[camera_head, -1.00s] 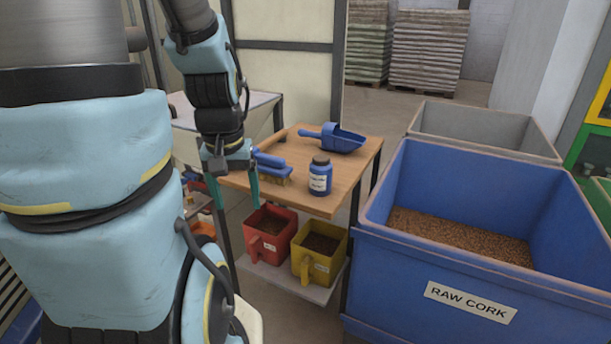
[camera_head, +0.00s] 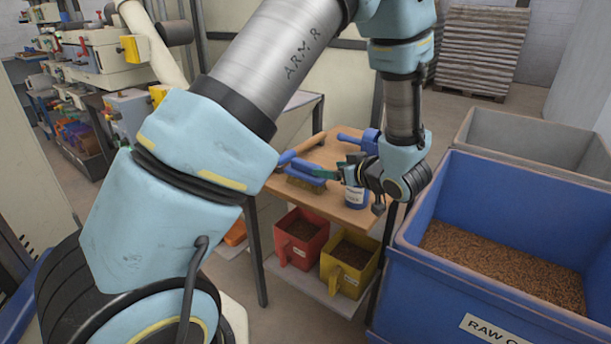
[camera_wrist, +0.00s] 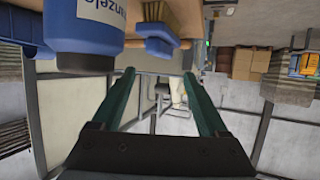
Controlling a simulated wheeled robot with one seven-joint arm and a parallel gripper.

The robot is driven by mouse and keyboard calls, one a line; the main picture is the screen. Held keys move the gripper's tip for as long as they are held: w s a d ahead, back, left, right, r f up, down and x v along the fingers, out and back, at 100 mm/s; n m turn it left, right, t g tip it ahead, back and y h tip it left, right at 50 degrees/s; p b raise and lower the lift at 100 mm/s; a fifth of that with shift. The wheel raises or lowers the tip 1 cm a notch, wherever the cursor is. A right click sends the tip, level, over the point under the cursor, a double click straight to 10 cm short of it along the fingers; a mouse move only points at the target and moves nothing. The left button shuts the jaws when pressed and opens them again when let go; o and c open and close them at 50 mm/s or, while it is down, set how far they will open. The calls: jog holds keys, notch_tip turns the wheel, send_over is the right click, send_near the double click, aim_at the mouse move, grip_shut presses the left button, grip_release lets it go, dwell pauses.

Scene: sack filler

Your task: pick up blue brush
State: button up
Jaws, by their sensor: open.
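The blue brush (camera_head: 306,169) lies on the wooden table with its tan bristles down. My gripper (camera_head: 334,168) is open and empty, low over the table at the brush's right end, with its fingers pointing toward it. I cannot tell whether they touch. In the wrist view, which looks upside down, the brush (camera_wrist: 158,46) is at the top, above and beyond the gap between my fingers (camera_wrist: 161,76). It is not between them.
A blue-white bottle (camera_head: 355,197) stands close beside my gripper, large in the wrist view (camera_wrist: 85,38). A blue scoop (camera_head: 352,138) behind is partly hidden by my arm. Red (camera_head: 300,238) and yellow (camera_head: 348,268) bins sit below the wooden table (camera_head: 330,213). A blue cork bin (camera_head: 470,285) stands right.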

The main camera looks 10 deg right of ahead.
send_near(307, 163)
jog(key=x, duration=0.1)
jog(key=p+x, duration=0.1)
jog(key=x, duration=0.1)
jog(key=shift+s+d+f, duration=0.15)
jog(key=shift+f, duration=0.15)
jog(key=p+x, duration=0.1)
jog(key=x, duration=0.1)
jog(key=p+x, duration=0.1)
jog(key=x, duration=0.1)
jog(key=shift+w+r, duration=0.25)
jog(key=shift+r, duration=0.1)
jog(key=shift+w+a+f, duration=0.3)
jog(key=shift+w, duration=0.15)
jog(key=shift+c, duration=0.4)
grip_shut()
